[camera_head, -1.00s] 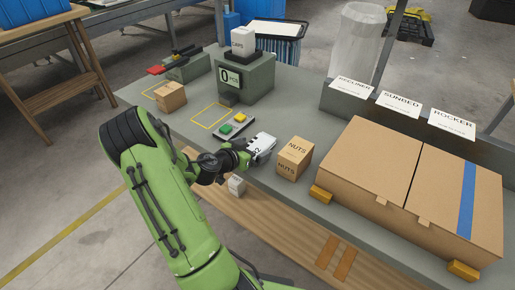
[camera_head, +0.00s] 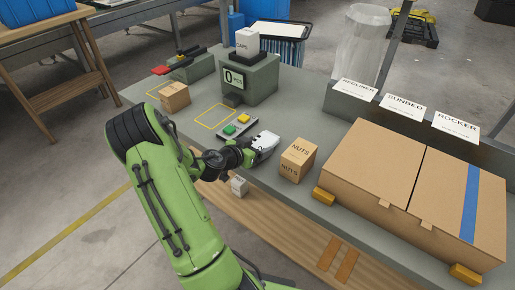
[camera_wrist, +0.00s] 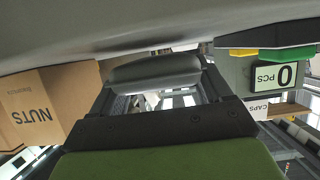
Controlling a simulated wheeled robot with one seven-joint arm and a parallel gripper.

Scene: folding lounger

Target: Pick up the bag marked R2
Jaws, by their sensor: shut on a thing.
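The white bag (camera_head: 264,142), with dark print too small to read now, is at my gripper's end above the grey bench, left of the nuts box. My gripper (camera_head: 253,153) is shut on it, the black fingers partly hidden by the wrist. In the wrist view my gripper is seen close up, and I cannot clearly make out the bag there.
A nuts box (camera_head: 297,160) stands close to the right, also in the wrist view (camera_wrist: 45,105). A button panel (camera_head: 236,127) and scale (camera_head: 247,80) reading 0 lie behind. A large carton (camera_head: 380,160) fills the right. A small white box (camera_head: 239,186) is below.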

